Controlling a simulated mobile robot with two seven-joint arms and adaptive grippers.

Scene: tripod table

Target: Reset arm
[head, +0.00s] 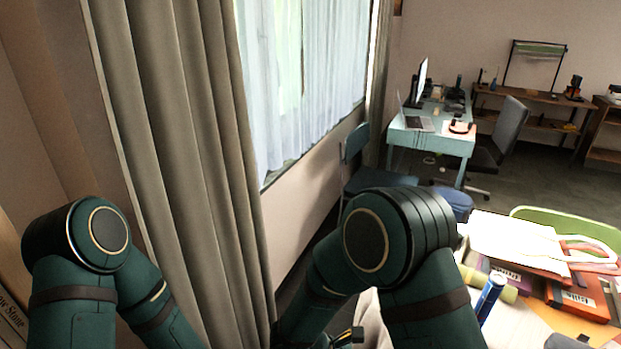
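Both of my dark green arms are raised in the head view, with their elbows bent. My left arm (90,235) is at the lower left, in front of the curtain. My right arm (385,240) is at the lower middle, left of the cluttered table. Both arms run out of the bottom of the picture. No gripper fingers can be made out. A small dark and brass part shows at the bottom edge beside my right arm, and I cannot tell what it is.
A beige curtain (185,150) hangs by a window (300,80) close to my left arm. A table with papers (515,242), books and a blue can (490,296) is at the lower right. A teal desk (430,138) and office chair (503,130) stand farther back on open floor.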

